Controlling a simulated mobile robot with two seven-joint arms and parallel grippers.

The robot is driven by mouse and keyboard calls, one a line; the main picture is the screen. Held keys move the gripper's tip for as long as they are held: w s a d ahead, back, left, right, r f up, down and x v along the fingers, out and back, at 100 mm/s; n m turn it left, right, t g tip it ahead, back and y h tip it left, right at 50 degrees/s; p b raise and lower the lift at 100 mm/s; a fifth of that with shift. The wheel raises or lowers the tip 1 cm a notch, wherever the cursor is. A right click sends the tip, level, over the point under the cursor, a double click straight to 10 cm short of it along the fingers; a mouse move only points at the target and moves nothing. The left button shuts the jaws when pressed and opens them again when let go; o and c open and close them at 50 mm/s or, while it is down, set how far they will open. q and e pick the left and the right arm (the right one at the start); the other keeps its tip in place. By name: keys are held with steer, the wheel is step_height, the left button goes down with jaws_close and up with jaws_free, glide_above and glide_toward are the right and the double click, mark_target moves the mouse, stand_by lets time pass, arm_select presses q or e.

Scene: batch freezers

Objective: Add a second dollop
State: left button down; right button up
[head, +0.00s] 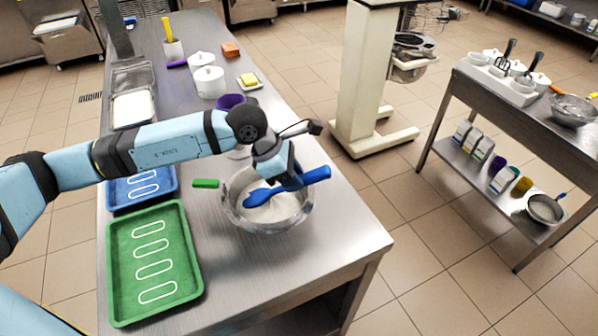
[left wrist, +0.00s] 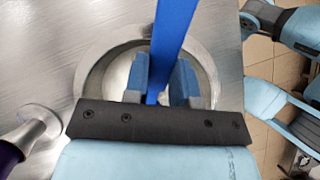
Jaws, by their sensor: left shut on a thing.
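My left gripper (head: 289,181) is over the clear mixing bowl (head: 268,226) and is shut on a blue spoon or spatula (head: 318,174). The tool lies slanted, its handle up to the right and its broad blue end down at the pale white contents (head: 280,208) of the bowl. Whether the blue end carries any of the contents is too small to tell. In the left wrist view the blue handle (left wrist: 174,35) runs between the two fingers (left wrist: 162,85), with the round bowl beneath. The green tray (head: 190,290) with several white oval outlines lies left of the bowl. My right gripper is out of view.
A blue tray (head: 115,204) with oval outlines lies behind the green one, partly under my arm. A green handle (head: 206,184) sits at the bowl's left. White lidded pots (head: 209,82) and a metal pan (head: 117,84) stand farther back. The table's front right corner is clear.

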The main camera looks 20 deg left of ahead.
mark_target(319, 170)
arm_select(q)
steer(key=shift+w+d+f+y, duration=0.1)
steer(key=shift+w+d+y, duration=0.05)
steer(key=shift+d+y, duration=0.25)
steer(key=shift+w+r+p, duration=0.1)
steer(key=shift+r+p, duration=0.2)
steer(key=shift+r, duration=0.3)
steer(key=shift+d+r+p, duration=0.15)
steer(key=shift+r+p, duration=0.15)
steer(key=shift+r, duration=0.55)
steer(key=shift+w+d+r+p, duration=0.15)
steer(key=shift+r+p, duration=0.15)
steer(key=shift+r, duration=0.6)
steer(key=shift+s+d+r+p, duration=0.1)
steer(key=shift+r+p, duration=0.2)
steer(key=shift+r, duration=0.55)
steer(key=shift+w+d+r, duration=0.1)
steer(key=shift+d+r, duration=0.05)
steer(key=shift+r, duration=0.15)
steer(key=shift+w+d+g+y+p, duration=0.1)
steer(key=shift+d+g+y+p, duration=0.25)
steer(key=shift+p, duration=0.25)
steer(key=shift+w+d+f+g+y+p, duration=0.2)
steer(key=shift+d+y+p, duration=0.25)
steer(key=shift+y, duration=0.3)
steer(key=shift+w+d+f+g+y+p, duration=0.1)
steer(key=shift+w+d+g+y+p, duration=0.15)
steer(key=shift+d+y, duration=0.35)
